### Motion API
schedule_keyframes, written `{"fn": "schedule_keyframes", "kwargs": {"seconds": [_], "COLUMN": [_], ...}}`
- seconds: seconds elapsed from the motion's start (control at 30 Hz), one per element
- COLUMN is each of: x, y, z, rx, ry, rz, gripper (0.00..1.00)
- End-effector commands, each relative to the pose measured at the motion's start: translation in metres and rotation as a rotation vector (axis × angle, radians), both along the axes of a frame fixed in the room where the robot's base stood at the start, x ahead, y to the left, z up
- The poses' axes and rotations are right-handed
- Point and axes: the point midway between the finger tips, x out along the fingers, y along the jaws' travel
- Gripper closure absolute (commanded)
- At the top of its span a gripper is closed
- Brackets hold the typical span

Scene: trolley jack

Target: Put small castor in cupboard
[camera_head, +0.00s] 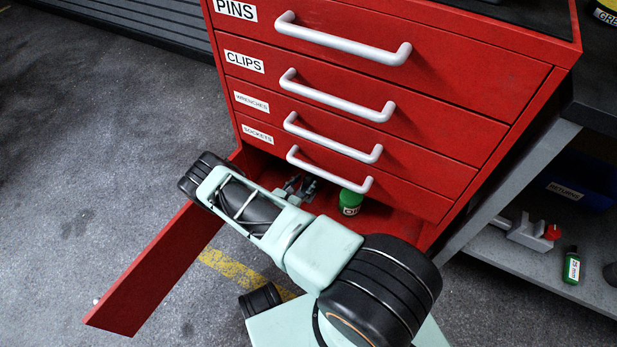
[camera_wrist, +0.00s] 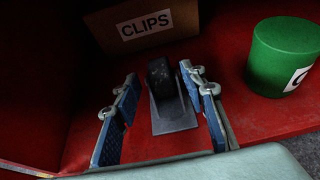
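The small castor (camera_wrist: 168,95), a black wheel on a grey plate, is on the red floor of the cupboard in the wrist view. My gripper (camera_wrist: 160,78) is open, one blue-padded finger on each side of the castor. A gap shows on the left; the right finger is closer, and I cannot tell whether it touches. The cupboard (camera_head: 408,222) is the bottom compartment of the red cabinet, its door (camera_head: 160,270) swung open to the left. In the head view my gripper (camera_head: 300,188) reaches inside, and the castor cannot be made out there.
A cardboard box (camera_wrist: 145,22) marked CLIPS stands behind the castor. A green container (camera_wrist: 283,58) stands to its right, also in the head view (camera_head: 350,203). Closed drawers (camera_head: 330,120) lie above. A grey shelf (camera_head: 510,255) at right holds a blue bin (camera_head: 580,185) and a green bottle (camera_head: 572,267).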

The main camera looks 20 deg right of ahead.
Motion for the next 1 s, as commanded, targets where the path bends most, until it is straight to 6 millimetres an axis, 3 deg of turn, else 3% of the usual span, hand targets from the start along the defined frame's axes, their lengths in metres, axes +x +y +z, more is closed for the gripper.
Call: {"fn": "schedule_keyframes", "kwargs": {"seconds": [0.03,0.2,0.4,1.0], "x": [-0.006,-0.026,-0.041,-0.045], "y": [0.011,0.036,0.054,0.057], "z": [0.010,0.022,0.030,0.031], "rx": [0.000,0.000,0.000,-0.001], "ry": [0.001,0.000,0.000,-0.001], "rz": [0.004,0.004,0.001,0.000], "gripper": [0.61,0.61,0.61,0.61]}}
